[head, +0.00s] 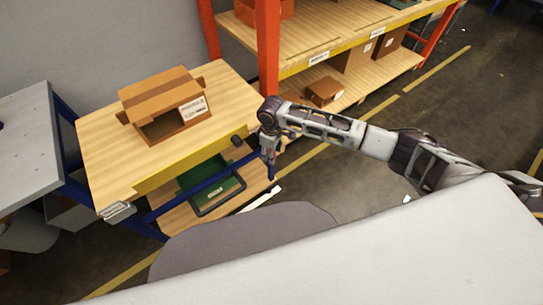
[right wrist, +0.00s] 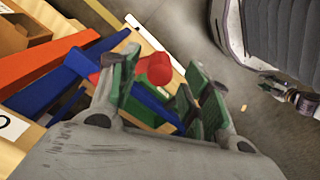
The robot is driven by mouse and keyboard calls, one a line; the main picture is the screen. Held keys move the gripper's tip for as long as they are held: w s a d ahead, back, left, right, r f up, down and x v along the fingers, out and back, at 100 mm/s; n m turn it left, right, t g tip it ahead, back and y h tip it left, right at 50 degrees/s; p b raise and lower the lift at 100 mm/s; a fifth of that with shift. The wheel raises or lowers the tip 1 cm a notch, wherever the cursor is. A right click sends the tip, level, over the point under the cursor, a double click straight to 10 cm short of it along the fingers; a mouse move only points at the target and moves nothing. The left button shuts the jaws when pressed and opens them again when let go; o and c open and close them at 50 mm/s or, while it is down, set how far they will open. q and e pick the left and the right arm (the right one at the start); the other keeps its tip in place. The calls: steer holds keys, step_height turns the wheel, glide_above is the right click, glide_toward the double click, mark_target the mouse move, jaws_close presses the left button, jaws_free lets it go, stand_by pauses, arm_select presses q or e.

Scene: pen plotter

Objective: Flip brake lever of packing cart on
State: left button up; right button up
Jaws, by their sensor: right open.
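The packing cart has a wooden top (head: 100,160) with a yellow front edge and a blue frame, seen in the head view. My right gripper (head: 268,160) points down just off the cart's right front corner. In the right wrist view my right gripper (right wrist: 158,88) is open. A red rounded part (right wrist: 154,68), which looks like the brake lever, shows between its fingers, closer to the left one, beside blue frame bars (right wrist: 70,75). I cannot tell whether they touch, nor the lever's position. The lever does not show clearly in the head view.
An open cardboard box (head: 160,95) sits on the cart top and a green tray (head: 203,170) on its lower shelf. An orange rack post (head: 267,50) stands close behind the gripper. A grey table (head: 30,140) is at left. Open floor (head: 370,185) lies at right.

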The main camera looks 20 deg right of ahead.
steer(key=shift+f, duration=1.25)
jaws_close()
